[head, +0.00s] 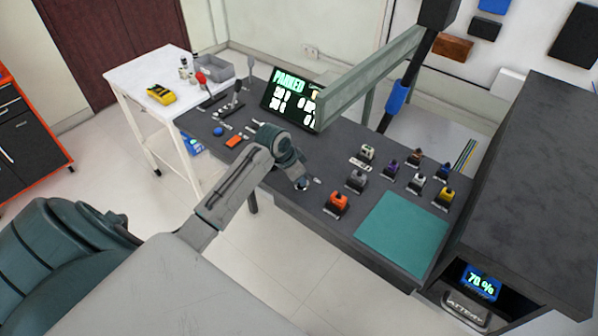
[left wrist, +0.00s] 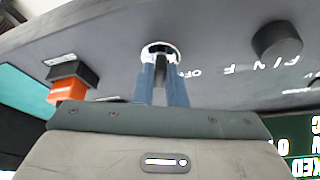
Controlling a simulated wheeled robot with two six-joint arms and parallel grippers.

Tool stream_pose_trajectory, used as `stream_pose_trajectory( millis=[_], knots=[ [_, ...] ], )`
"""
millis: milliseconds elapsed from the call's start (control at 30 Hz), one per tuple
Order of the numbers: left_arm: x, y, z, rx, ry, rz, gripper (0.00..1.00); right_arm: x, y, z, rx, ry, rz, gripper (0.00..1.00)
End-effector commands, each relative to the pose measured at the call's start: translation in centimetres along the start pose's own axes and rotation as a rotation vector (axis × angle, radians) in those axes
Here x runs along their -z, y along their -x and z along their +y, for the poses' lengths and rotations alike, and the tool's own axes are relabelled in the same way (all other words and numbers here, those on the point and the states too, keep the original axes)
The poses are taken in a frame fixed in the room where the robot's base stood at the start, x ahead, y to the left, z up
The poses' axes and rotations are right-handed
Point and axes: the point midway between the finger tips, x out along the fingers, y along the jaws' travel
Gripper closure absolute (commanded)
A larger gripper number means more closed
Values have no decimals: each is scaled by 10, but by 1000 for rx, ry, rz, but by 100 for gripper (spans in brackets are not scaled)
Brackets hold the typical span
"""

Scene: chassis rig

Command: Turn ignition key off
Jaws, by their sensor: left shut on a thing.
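My left gripper (head: 303,184) is over the front of the dark dashboard panel (head: 318,198), just left of the orange block. In the left wrist view its two blue fingers (left wrist: 161,85) are shut on the ignition key, a dark narrow piece between them. They reach into the pale ring of the ignition switch (left wrist: 160,46). White lettering (left wrist: 196,72), which seems to include OFF, is printed beside the ring. The key's exact angle cannot be told, as the fingers hide most of it. My right gripper is not in view.
An orange block (head: 337,203) and several coloured block-like controls stand to the right, by a teal mat (head: 403,233). A dark round knob (left wrist: 277,40) sits near the switch. A display reading PARKED (head: 290,98) stands behind. A grey-green beam (head: 370,75) crosses above the panel.

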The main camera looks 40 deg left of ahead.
Motion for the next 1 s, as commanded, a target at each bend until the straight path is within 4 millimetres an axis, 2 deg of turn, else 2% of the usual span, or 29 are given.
stream_pose_trajectory(
  millis=[33, 500, 700, 1000],
  knots=[
    [2, 6, 2, 11, 35, -2, 100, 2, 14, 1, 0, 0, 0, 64],
    [4, 6, 6, 179, 437, -2, 100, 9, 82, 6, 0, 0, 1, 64],
    [5, 4, 7, 244, 595, 0, 100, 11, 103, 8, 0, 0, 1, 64],
    [5, 2, 7, 316, 764, 1, 100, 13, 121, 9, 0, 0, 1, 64]
  ],
)
